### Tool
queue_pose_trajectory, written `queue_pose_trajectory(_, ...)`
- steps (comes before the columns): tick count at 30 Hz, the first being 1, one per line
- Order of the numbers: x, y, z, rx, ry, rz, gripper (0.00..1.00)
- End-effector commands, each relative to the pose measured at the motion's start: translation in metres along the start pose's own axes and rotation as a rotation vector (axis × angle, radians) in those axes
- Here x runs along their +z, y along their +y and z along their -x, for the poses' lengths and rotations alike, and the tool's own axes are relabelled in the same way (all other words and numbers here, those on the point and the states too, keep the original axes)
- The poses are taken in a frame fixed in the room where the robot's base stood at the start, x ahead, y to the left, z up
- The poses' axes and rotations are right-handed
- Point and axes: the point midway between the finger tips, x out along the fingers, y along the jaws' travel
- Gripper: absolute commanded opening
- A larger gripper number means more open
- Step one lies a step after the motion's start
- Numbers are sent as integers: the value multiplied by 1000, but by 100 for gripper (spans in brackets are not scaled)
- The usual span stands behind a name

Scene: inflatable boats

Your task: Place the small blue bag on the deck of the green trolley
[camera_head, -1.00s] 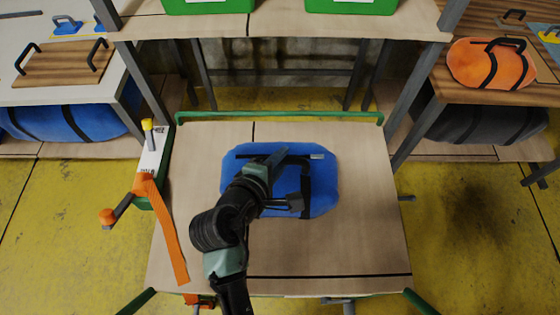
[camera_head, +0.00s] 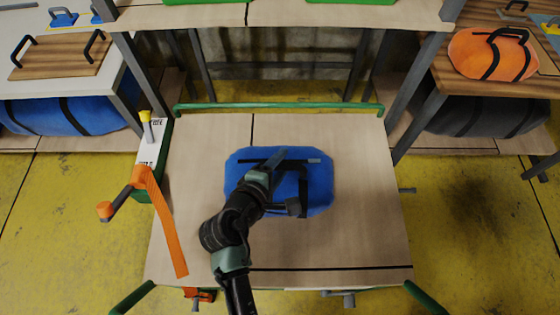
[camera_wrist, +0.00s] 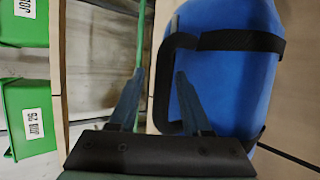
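The small blue bag (camera_head: 318,190) with black straps lies flat on the wooden deck (camera_head: 365,230) of the green trolley, near the middle. My gripper (camera_head: 282,157) is over the bag, and my arm hides part of it. In the wrist view the bag (camera_wrist: 235,80) fills the right side, with its dark handle loop standing toward the fingers. My gripper (camera_wrist: 160,78) has its fingers apart, one on each side of the handle bar, with a visible gap. The trolley's green rail (camera_head: 280,106) runs along the far edge.
A box with a yellow-topped item (camera_head: 146,125) and an orange strap (camera_head: 167,230) are at the trolley's left side. A shelf with green bins (camera_wrist: 25,105) stands beyond the far rail. Tables flank it, one with an orange bag (camera_head: 470,52). The deck around the blue bag is clear.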

Motion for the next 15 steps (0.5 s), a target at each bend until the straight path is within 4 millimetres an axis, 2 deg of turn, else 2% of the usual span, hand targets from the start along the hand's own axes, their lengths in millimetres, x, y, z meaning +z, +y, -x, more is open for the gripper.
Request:
queue_pose_trajectory(9,0,0,3,0,0,0,52)
queue_pose_trajectory(11,0,0,8,0,1,1,52)
queue_pose_trajectory(15,0,1,31,2,2,0,52)
